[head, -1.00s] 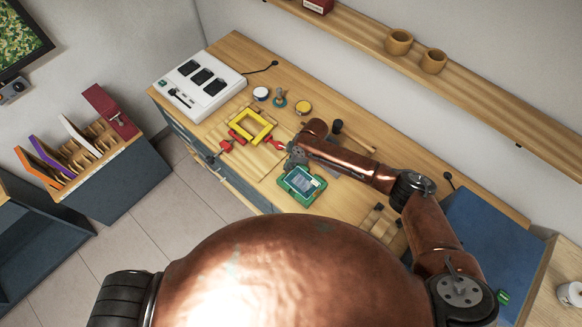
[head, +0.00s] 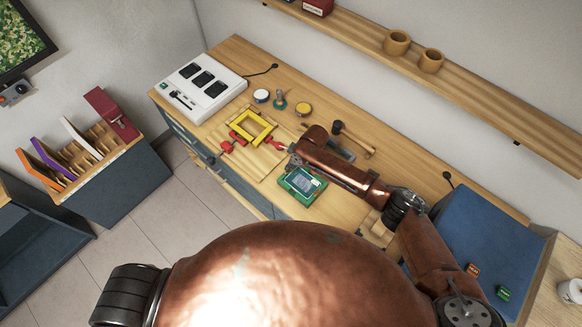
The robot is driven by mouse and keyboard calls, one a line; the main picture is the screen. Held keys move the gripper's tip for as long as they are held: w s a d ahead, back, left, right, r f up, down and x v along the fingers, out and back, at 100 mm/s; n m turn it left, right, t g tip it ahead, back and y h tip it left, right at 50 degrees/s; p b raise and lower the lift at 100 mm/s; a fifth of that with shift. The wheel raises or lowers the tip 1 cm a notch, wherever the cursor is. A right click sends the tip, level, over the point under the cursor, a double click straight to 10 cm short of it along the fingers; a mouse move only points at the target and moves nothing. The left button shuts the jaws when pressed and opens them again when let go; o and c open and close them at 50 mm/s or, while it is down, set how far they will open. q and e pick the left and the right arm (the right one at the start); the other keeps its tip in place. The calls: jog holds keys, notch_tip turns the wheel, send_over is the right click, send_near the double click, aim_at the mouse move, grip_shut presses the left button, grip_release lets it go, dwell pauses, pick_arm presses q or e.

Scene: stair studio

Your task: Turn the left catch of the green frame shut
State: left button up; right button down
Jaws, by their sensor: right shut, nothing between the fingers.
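The green frame (head: 294,190) lies on the wooden bench near its front edge, with a grey-blue panel (head: 302,181) inside it. Its catches are too small to make out. My right gripper (head: 292,160) is just behind the frame's upper left part, at the end of the copper arm that comes in from the right. It is small and partly hidden by the arm, and its fingers are shut with nothing between them. I cannot tell whether it touches the frame. My left gripper is not in view.
A yellow frame (head: 237,137) with red parts (head: 227,147) lies left of the green frame. A white device (head: 213,93) stands at the bench's far left. A mallet (head: 355,139) lies behind my right arm.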

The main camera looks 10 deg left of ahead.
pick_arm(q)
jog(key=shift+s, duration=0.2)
pick_arm(e)
jog(key=shift+s+m, duration=0.1)
jog(key=shift+m, duration=0.4)
dwell(1.0)
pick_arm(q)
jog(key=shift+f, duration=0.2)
pick_arm(e)
jog(key=shift+a, duration=0.1)
jog(key=shift+a+b, duration=0.5)
jog(key=shift+a, duration=0.05)
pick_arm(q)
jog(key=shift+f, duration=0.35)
pick_arm(e)
jog(key=shift+w+a, duration=0.1)
jog(key=shift+w, duration=0.1)
